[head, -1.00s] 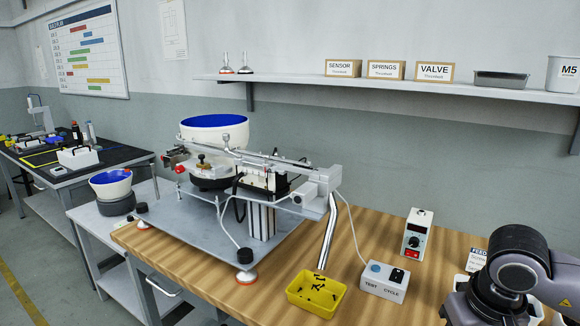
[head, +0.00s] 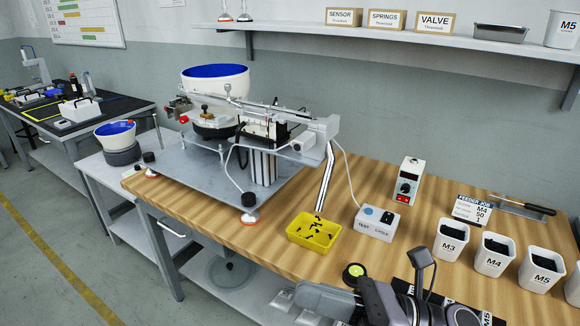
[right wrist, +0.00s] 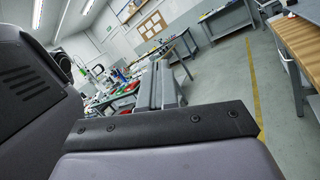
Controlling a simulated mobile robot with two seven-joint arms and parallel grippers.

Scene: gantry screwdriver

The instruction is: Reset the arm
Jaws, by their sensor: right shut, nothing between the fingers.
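My right arm comes in at the bottom right of the head view, low in front of the bench edge. Its gripper (head: 325,298) points left and is shut, with nothing seen held. It is clear of the feeder machine and the yellow tray. The right wrist view shows mostly my own dark grey parts, with the room tilted behind them. My left arm and gripper are not in view.
On the wooden bench (head: 270,235) stand the bowl feeder (head: 215,85), a yellow tray of screws (head: 313,232), the test box (head: 377,224) and a grey control box (head: 409,180). White bins (head: 450,243) line the right side. Floor to the left is open.

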